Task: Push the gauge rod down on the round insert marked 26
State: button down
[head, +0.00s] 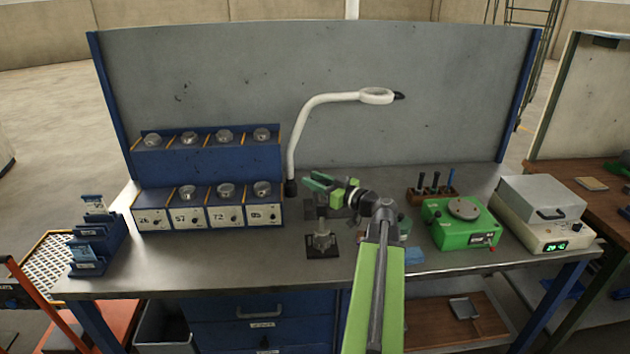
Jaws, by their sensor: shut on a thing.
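My gripper (319,183) is at the middle of the bench, its green fingers at the top of a small gauge stand (323,253) with a dark base. It appears shut on the upper end of the upright gauge rod (322,212); the grip is small and partly hidden by the fingers. A round metal insert (321,240) sits on the stand's base below the rod. Its marking is not readable, and whether the rod touches it cannot be told. The lower-row bin labelled 26 (150,218) shows no insert on top.
A blue rack (208,160) at left holds several round metal inserts above labelled bins. A white magnifier lamp (310,112) rises behind the gripper. A green device (458,228), a tool holder (426,192) and a grey-lidded box (540,203) stand at right.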

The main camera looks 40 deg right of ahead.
notch_tip(320, 180, down, 3)
jog(key=shift+r+b, duration=0.1)
jog(key=shift+b, duration=0.5)
jog(key=c, duration=1)
grip_release()
jog(key=shift+c, duration=0.2)
